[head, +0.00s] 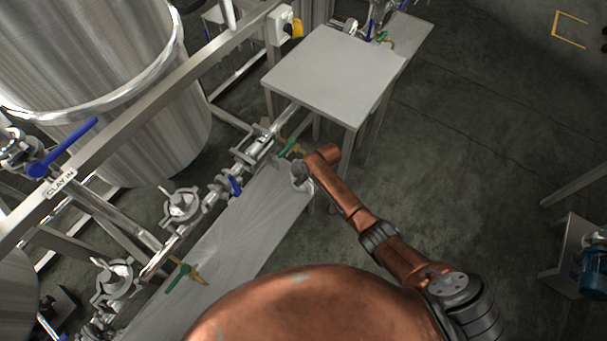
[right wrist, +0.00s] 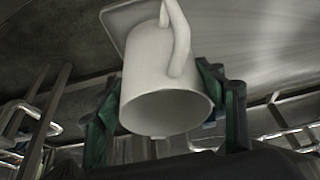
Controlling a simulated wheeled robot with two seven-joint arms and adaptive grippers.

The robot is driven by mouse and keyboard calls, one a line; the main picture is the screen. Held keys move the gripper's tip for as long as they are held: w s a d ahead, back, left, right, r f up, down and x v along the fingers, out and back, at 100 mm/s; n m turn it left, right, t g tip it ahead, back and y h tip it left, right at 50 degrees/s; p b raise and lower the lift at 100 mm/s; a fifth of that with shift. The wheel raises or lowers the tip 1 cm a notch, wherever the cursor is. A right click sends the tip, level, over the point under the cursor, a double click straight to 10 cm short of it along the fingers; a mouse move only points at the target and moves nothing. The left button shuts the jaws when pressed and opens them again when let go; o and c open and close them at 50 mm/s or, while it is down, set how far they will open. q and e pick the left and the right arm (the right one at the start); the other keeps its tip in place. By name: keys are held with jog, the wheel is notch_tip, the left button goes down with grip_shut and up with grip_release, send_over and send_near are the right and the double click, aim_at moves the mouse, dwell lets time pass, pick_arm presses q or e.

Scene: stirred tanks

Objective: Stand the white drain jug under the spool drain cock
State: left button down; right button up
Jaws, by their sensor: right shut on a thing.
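The white drain jug (right wrist: 150,70) is between the green-padded fingers of my right gripper (right wrist: 163,100), which is shut on it. Its handle shows at the top and its open rim faces the lower part of the right wrist view. In the head view my right gripper (head: 301,177) is small and partly hidden by my wrist, at the far right end of the long steel shelf. A green-handled brass cock (head: 289,148) is on the pipework just behind it. Another green-handled brass cock (head: 183,277) is nearer, at lower left. No label tells which is the spool drain cock. My left gripper is out of view.
The long steel shelf (head: 235,235) is bare below the pipe run. A blue-handled valve (head: 235,186) and clamped fittings line the pipe. A steel table (head: 327,75) stands beyond my gripper. A large tank (head: 95,60) is at upper left.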

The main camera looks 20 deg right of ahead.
jog(key=shift+w+r, duration=0.1)
jog(key=shift+r, duration=0.1)
jog(key=shift+f, duration=0.2)
jog(key=o, duration=1.2)
jog(key=shift+o, duration=0.2)
jog(key=shift+r, duration=0.3)
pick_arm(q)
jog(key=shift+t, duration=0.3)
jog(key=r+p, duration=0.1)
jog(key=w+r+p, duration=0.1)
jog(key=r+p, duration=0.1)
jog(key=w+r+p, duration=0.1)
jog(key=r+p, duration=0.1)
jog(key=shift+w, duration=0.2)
pick_arm(e)
jog(key=v, duration=1.1)
jog(key=shift+s+r, duration=0.25)
jog(key=shift+r, duration=0.05)
jog(key=shift+d, duration=0.1)
